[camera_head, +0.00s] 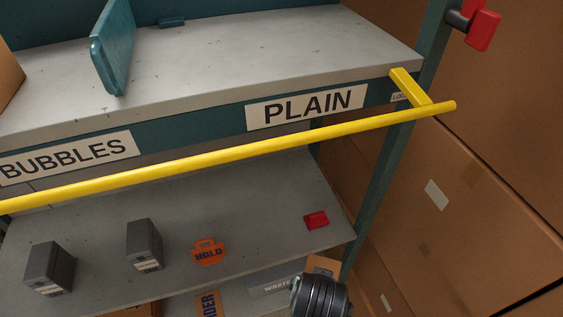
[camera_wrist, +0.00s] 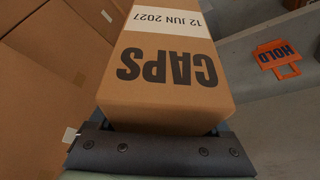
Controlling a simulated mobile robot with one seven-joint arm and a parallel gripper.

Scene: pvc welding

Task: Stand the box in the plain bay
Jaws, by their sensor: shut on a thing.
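The cardboard box (camera_wrist: 165,90), marked CAPS with a white date strip, fills the middle of the wrist view. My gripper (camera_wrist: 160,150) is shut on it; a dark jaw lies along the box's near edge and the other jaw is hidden. The CAPS lettering appears upside down. The plain bay (camera_head: 300,55) is the grey upper shelf above the PLAIN label (camera_head: 306,107). Its visible surface is empty. My gripper cannot be made out in the head view, where a dark part of my arm shows at the bottom edge.
A yellow bar (camera_head: 230,157) runs across the shelf front. A teal divider (camera_head: 113,45) stands left of the plain bay, above the BUBBLES label (camera_head: 68,157). Dark grey blocks (camera_head: 145,246), an orange HOLD tag (camera_head: 207,251) and a red piece (camera_head: 316,220) sit on the lower shelf. Large cartons (camera_head: 470,150) stand right.

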